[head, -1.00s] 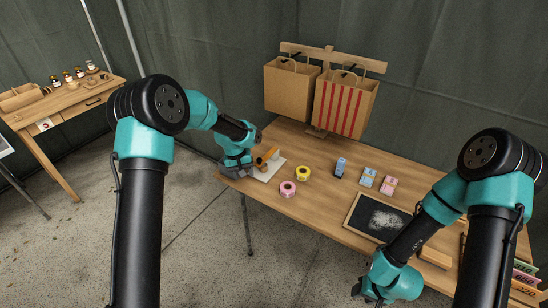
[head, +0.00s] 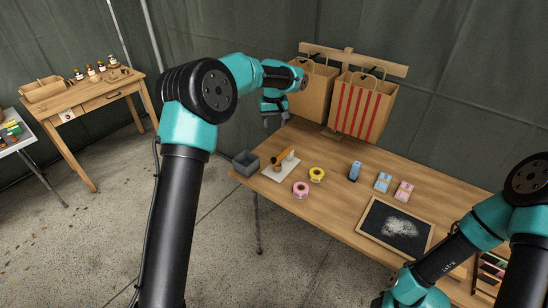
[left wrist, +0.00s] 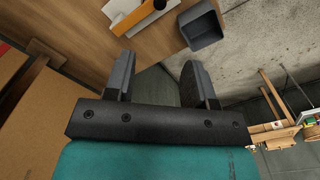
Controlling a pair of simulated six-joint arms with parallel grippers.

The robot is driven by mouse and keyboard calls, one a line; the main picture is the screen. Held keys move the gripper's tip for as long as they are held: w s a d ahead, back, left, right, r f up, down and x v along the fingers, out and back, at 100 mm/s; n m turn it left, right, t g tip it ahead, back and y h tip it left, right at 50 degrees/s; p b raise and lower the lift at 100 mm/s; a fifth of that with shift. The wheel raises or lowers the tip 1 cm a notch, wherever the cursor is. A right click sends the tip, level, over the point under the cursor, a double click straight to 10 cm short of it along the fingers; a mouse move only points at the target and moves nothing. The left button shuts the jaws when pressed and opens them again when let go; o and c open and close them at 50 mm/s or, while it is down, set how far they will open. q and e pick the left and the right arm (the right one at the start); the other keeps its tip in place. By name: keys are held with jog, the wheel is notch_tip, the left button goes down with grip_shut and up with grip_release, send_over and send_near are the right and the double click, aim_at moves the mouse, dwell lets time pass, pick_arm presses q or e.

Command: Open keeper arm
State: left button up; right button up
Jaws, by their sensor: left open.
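An orange arm (head: 279,160), which looks like the keeper arm, lies on a white base plate (head: 271,174) at the table's left end. In the left wrist view the orange arm (left wrist: 134,19) shows at the top edge with a black knob (left wrist: 159,3) beside it. The picture's edge cuts off part of the plate. My left gripper (head: 273,118) is raised behind the plate, near the plain paper bag. In the left wrist view its jaws (left wrist: 159,76) are apart with nothing between them. My right gripper is below the head view's bottom edge.
A grey open box (head: 245,163) sits left of the plate. Pink (head: 300,190) and yellow (head: 317,174) tape rolls lie to its right. Paper bags (head: 362,106) hang behind the table. Small packets (head: 383,182) and a chalkboard (head: 395,228) lie further right.

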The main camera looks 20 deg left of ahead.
aim_at(274, 159)
pick_arm(q)
notch_tip(274, 159, down, 17)
jog(key=shift+r, duration=0.2)
dwell(0.3)
grip_shut()
dwell(0.5)
